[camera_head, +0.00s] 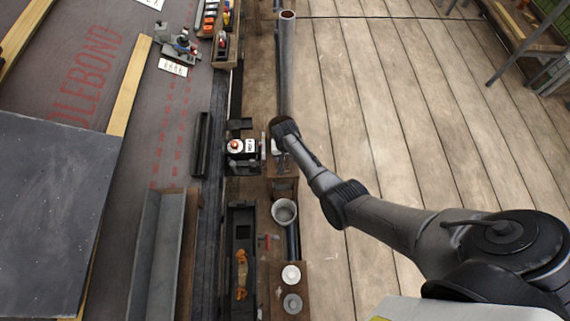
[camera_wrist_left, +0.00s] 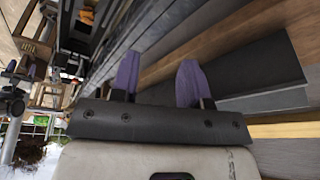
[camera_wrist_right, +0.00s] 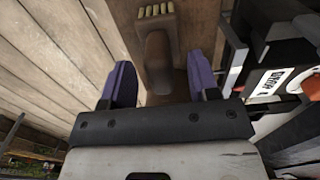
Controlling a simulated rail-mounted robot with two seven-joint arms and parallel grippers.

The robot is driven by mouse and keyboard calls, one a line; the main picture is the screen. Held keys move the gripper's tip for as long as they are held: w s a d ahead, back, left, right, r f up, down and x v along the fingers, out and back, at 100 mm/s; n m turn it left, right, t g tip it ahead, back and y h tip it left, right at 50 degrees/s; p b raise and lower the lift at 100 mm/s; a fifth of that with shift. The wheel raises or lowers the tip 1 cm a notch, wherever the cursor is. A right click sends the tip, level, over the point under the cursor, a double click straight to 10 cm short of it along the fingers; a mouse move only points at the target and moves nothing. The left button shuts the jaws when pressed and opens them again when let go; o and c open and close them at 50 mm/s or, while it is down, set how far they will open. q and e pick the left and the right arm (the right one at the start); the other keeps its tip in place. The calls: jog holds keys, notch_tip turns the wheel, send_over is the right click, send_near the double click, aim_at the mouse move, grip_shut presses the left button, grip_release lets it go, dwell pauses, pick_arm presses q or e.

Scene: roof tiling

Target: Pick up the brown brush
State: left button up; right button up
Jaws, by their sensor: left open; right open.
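The brown brush (camera_wrist_right: 158,62) shows in the right wrist view, with its pale bristles at the top and its handle toward me. My right gripper (camera_wrist_right: 160,85) is open, and the handle's end lies between its two purple fingers as seen there. I cannot tell whether they touch it. In the head view my right gripper (camera_head: 277,146) is over the wooden strip beside the labelled device, and I cannot make out the brush. My left gripper (camera_wrist_left: 157,82) is open and empty in the left wrist view, near grey metal channel pieces; it is outside the head view.
A black and white device (camera_head: 241,148) with a red knob stands close left of my right gripper; it also shows in the right wrist view (camera_wrist_right: 272,86). Bare planks (camera_head: 385,110) lie to the right.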

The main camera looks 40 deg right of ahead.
jog(key=shift+f, duration=0.15)
grip_shut()
dwell(0.4)
